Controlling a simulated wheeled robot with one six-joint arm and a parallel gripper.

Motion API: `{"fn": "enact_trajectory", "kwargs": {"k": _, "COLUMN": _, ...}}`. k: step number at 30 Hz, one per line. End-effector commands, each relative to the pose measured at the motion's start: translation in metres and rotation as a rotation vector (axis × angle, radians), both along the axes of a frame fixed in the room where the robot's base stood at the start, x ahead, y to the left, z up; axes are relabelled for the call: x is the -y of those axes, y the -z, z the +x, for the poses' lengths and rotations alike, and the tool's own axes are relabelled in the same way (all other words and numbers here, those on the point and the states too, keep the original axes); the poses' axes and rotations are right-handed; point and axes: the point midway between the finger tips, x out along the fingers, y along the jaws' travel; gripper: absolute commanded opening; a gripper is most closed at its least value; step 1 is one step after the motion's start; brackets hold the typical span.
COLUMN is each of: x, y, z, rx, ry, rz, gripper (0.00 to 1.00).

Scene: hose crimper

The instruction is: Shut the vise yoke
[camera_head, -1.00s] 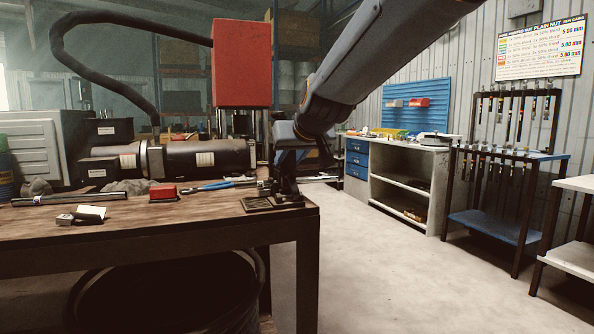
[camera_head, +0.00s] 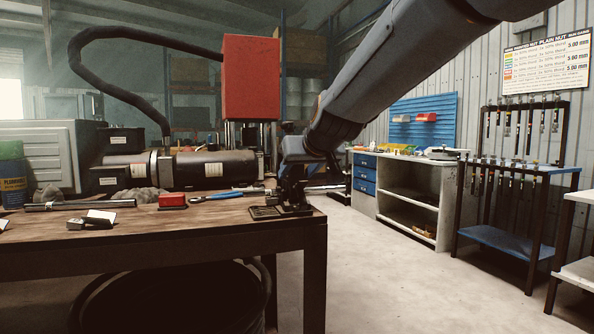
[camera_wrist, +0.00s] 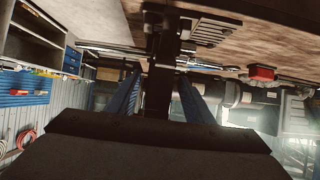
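The dark vise (camera_head: 293,203) with its flat ribbed base stands at the front right corner of the wooden bench (camera_head: 190,226). My gripper (camera_wrist: 161,72) is at the vise's upper part. In the wrist view, which looks upside down, a dark upright part of the vise (camera_wrist: 160,92) lies between my two blue-grey fingers. The fingers are apart, one on each side, very near this part; I cannot tell whether they touch it. In the head view my arm's end hides the top of the vise, so the yoke's angle does not show clearly.
A red block (camera_head: 172,201), blue-handled pliers (camera_head: 216,196) and a metal bar (camera_head: 80,205) lie on the bench left of the vise. The large crimper with a red box (camera_head: 251,78) stands behind. The floor (camera_head: 390,280) to the right is clear.

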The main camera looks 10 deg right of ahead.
Motion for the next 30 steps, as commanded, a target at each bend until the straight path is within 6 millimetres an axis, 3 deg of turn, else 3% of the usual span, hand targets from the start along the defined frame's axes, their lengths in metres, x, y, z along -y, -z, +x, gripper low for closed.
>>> {"fn": "enact_trajectory", "kwargs": {"k": 10, "x": 0.001, "y": -0.006, "z": -0.004, "rx": 0.006, "ry": 0.001, "rz": 0.001, "gripper": 0.47}}
{"fn": "enact_trajectory", "kwargs": {"k": 21, "x": 0.012, "y": -0.033, "z": -0.051, "rx": 0.005, "ry": 0.001, "rz": 0.001, "gripper": 0.47}}
{"fn": "enact_trajectory", "kwargs": {"k": 30, "x": 0.015, "y": -0.04, "z": -0.067, "rx": 0.002, "ry": 0.0, "rz": 0.0, "gripper": 0.47}}
